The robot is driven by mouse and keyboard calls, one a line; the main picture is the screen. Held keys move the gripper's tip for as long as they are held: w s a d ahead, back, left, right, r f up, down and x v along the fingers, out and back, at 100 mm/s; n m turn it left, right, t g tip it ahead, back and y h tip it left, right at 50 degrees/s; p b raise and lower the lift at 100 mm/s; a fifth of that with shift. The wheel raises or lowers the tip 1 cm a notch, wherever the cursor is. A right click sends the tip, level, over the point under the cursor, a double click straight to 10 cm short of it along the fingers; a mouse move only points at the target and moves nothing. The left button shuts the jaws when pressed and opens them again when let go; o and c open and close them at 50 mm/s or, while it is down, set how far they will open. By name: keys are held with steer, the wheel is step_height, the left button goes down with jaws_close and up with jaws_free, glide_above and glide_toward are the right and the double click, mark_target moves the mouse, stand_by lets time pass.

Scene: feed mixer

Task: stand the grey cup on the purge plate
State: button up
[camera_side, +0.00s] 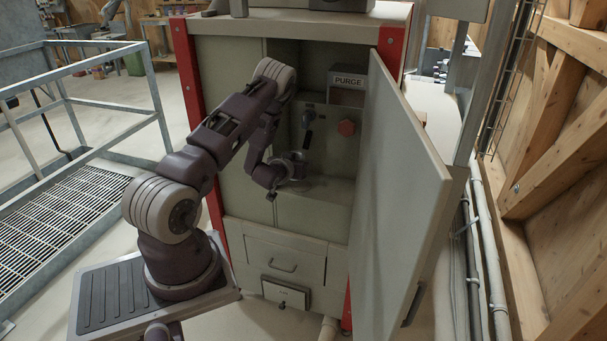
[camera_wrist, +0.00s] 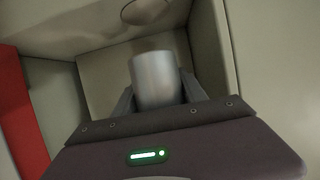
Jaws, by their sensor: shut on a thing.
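The grey cup (camera_wrist: 155,80) is a smooth metallic cylinder, seen in the wrist view between my gripper's two dark fingers. My gripper (camera_wrist: 157,92) is shut on it. In the side view my gripper (camera_side: 291,163) is inside the open cabinet, low in front of its back wall; the cup cannot be clearly made out there. A round grey shape (camera_wrist: 147,11), cut by the top edge of the wrist view, may be the purge plate, but I cannot tell. It is apart from the cup in that picture.
A box labelled PURGE (camera_side: 347,88) sits high in the cabinet. A red knob (camera_side: 346,128) and a dark handle (camera_side: 307,137) are on the back panel. The open cabinet door (camera_side: 402,190) stands close on the right. Red posts (camera_side: 188,75) frame the cabinet.

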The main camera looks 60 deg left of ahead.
mark_target(304, 182)
steer(key=x, duration=0.5)
step_height(304, 182, down, 5)
steer(key=shift+r, duration=0.15)
steer(key=shift+w+a+f, duration=0.15)
steer(key=shift+f, duration=0.1)
steer(key=o, duration=1.3)
steer(key=shift+f, duration=0.1)
